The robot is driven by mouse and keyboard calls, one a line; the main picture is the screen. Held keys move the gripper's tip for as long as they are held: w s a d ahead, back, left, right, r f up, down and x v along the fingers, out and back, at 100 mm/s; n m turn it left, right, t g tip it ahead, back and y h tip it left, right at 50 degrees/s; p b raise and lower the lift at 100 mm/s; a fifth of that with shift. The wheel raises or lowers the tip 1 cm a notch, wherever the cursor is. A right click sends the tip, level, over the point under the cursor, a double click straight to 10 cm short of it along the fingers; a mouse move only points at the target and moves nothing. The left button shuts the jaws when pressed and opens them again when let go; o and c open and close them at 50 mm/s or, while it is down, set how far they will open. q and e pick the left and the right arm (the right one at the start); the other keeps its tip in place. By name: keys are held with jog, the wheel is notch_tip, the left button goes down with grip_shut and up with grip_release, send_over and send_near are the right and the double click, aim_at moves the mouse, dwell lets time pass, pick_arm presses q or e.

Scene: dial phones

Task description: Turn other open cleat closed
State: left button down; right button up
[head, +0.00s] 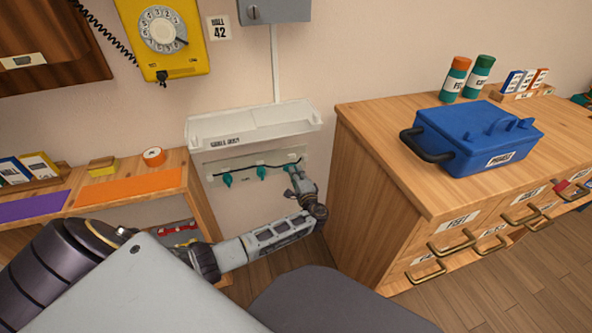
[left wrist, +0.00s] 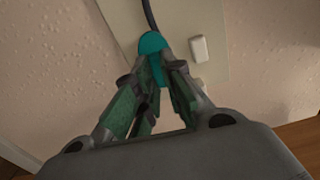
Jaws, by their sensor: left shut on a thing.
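A pale panel (head: 217,170) is fixed low on the wall, with a dark cable (head: 250,167) running across it. Three teal cleats sit along the cable: a left one (head: 227,180), a middle one (head: 261,173) and a right one (head: 289,168). My left gripper (head: 294,187) is at the right cleat and partly covers it. In the left wrist view the gripper (left wrist: 160,90) is shut on the teal cleat (left wrist: 152,44), whose lower part is between the fingers. The cable enters the cleat from above. My right gripper is not in view.
A white shelf (head: 225,130) juts out just above the panel. A wooden drawer cabinet (head: 375,190) with a blue box (head: 475,145) stands close on the right. A wooden shelf unit (head: 190,180) stands on the left. A yellow dial phone (head: 165,65) hangs above.

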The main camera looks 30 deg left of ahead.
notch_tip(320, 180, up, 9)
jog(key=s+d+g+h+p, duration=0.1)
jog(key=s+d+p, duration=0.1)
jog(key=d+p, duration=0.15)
pick_arm(q)
jog(key=m+p, duration=0.3)
jog(key=m, duration=0.5)
jog(key=m+p, duration=0.3)
jog(key=m, duration=0.5)
jog(key=shift+s+f, duration=0.15)
jog(key=shift+f, duration=0.05)
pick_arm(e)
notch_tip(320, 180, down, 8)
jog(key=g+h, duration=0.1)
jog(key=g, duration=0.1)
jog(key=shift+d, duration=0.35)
pick_arm(q)
jog(key=shift+m, duration=0.3)
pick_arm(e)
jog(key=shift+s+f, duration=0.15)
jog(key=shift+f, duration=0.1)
pick_arm(q)
jog(key=c, duration=1.5)
grip_release()
jog(key=shift+a, duration=0.1)
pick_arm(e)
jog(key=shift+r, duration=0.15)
